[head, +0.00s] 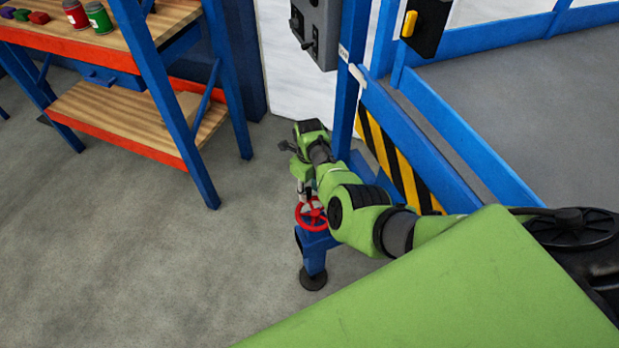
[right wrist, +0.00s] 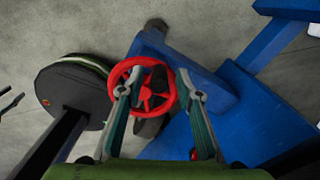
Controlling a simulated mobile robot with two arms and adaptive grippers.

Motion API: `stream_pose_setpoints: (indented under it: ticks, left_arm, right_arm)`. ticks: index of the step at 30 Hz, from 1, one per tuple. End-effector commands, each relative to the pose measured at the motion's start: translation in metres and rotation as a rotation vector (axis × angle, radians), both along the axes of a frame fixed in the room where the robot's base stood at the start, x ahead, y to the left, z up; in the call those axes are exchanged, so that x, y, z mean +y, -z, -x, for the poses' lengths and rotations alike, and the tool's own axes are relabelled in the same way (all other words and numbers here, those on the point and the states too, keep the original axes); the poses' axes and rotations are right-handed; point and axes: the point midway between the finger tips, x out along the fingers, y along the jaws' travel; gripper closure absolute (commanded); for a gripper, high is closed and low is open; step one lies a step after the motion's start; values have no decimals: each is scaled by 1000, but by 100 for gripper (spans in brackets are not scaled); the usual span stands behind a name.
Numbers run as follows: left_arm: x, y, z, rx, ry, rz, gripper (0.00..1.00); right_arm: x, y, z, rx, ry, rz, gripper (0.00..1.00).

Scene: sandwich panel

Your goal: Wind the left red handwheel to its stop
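The red handwheel (head: 312,214) sits on a blue bracket (head: 315,249) at the foot of the blue frame. My right gripper (head: 306,193) is right at the wheel and partly covers it in the head view. In the right wrist view the red handwheel (right wrist: 116,75) shows with its spokes and a dark knob (right wrist: 158,79). The fingers of my right gripper (right wrist: 157,92) are apart, with most of the wheel between them. The left fingertip overlaps the rim; I cannot tell whether it touches. My left gripper is not in view.
A blue frame with a striped panel (head: 392,158) stands right of the wheel. A grey control box (head: 315,30) hangs above. A shelf unit (head: 120,120) with red and green cans stands at left. The grey floor (head: 150,260) between is clear.

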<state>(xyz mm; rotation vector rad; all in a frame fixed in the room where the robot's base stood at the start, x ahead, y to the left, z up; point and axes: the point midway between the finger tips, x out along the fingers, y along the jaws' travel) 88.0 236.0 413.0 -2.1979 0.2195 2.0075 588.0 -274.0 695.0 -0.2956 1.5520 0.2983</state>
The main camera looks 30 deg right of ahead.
Motion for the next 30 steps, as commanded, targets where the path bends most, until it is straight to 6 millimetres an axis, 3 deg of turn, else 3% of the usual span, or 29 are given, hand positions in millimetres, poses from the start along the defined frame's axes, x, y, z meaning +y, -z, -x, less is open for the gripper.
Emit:
stream_pose_setpoints:
  ticks: [5,18,30]
  left_arm:
    - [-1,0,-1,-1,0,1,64]
    - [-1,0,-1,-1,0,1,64]
    - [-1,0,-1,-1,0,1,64]
  right_arm:
    - [0,-22,-1,-5,1,0,68]
    - [-1,-101,-1,-4,2,-1,68]
    - [-1,-114,0,-1,1,1,68]
